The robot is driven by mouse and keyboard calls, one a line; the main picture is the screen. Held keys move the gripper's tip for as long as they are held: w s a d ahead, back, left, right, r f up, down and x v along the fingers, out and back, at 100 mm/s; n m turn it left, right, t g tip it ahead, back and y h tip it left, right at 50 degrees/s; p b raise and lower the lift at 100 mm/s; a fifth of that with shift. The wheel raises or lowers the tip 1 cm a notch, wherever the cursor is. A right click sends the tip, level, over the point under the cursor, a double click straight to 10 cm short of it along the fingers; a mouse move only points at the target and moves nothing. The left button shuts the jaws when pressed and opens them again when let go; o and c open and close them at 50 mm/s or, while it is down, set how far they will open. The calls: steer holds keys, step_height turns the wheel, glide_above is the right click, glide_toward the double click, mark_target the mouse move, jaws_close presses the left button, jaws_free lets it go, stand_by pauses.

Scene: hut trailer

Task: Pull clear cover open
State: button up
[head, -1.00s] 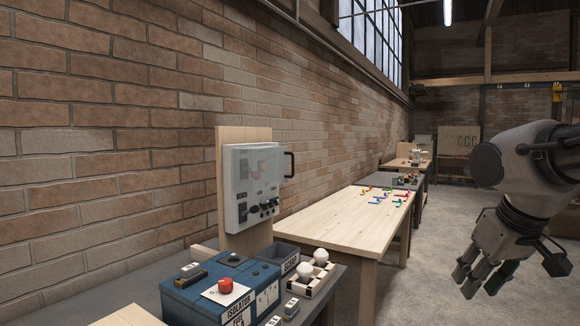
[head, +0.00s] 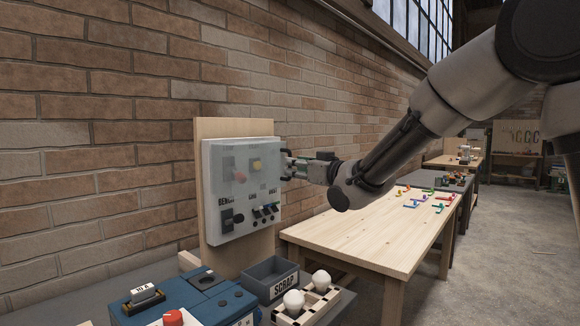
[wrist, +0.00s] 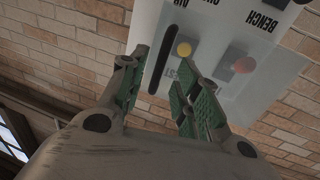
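The clear cover (head: 246,168) lies over the front of the grey-white switch box on its wooden backboard, and looks closed. Switches and coloured buttons show through it. In the wrist view the cover (wrist: 290,70) fills the upper right, and its black bar handle (wrist: 161,65) stands between my fingers. My gripper (head: 287,164) is at the box's right edge, where the handle is; the fingers hide most of the handle in the head view. In the wrist view my gripper (wrist: 160,78) is open, with green-padded fingers on either side of the handle. Whether either finger touches it I cannot tell.
The brick wall stands close behind the box. Below are a blue isolator box (head: 195,298), a grey scrap bin (head: 270,280) and a holder with white bulbs (head: 305,302). A wooden table (head: 360,240) with coloured pieces extends to the right.

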steer(key=shift+x, duration=1.9)
steer(key=shift+c, duration=0.2)
jaws_close()
